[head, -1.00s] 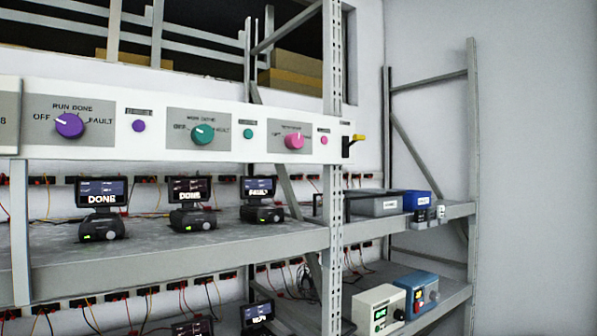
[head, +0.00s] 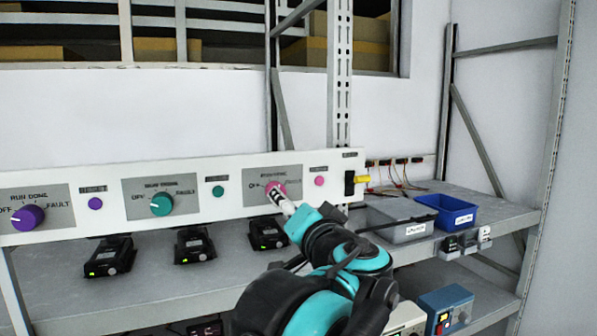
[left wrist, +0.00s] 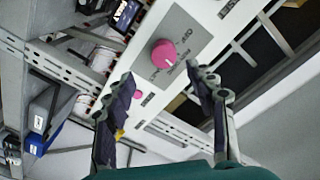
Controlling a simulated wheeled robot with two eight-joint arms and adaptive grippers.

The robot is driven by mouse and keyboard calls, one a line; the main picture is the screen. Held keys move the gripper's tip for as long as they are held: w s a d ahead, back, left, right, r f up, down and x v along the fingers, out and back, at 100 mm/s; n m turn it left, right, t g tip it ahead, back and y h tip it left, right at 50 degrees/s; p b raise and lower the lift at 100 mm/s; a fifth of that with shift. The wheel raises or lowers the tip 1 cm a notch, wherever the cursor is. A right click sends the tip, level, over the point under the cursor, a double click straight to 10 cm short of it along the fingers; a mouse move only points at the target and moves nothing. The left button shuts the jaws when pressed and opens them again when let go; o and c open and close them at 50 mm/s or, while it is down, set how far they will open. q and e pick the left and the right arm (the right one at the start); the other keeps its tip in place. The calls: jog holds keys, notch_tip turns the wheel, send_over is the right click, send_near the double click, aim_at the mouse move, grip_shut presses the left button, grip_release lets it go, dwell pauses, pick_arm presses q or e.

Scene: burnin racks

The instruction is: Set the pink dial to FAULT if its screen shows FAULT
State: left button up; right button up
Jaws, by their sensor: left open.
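The pink dial (head: 277,187) is on a grey plate at the right of the white panel (head: 110,197), partly covered by my left gripper (head: 276,198) in the head view. In the left wrist view the pink dial (left wrist: 163,53) sits just beyond and between the fingertips of my left gripper (left wrist: 160,78). That gripper is open, and its fingers look apart from the dial. I cannot read the dial's pointer clearly. My right gripper is not in view.
A purple dial (head: 28,217) and a teal dial (head: 161,205) share the panel. A pink button (head: 319,181) and a yellow-handled switch (head: 357,180) are right of the pink dial. A grey bin (head: 400,228) and a blue bin (head: 447,210) stand on the shelf.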

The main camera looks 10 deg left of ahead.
pick_arm(q)
jog(key=a+x, duration=0.1)
jog(key=x, duration=0.6)
jog(key=shift+p, duration=0.45)
jog(key=shift+r, duration=0.1)
jog(key=c, duration=1.2)
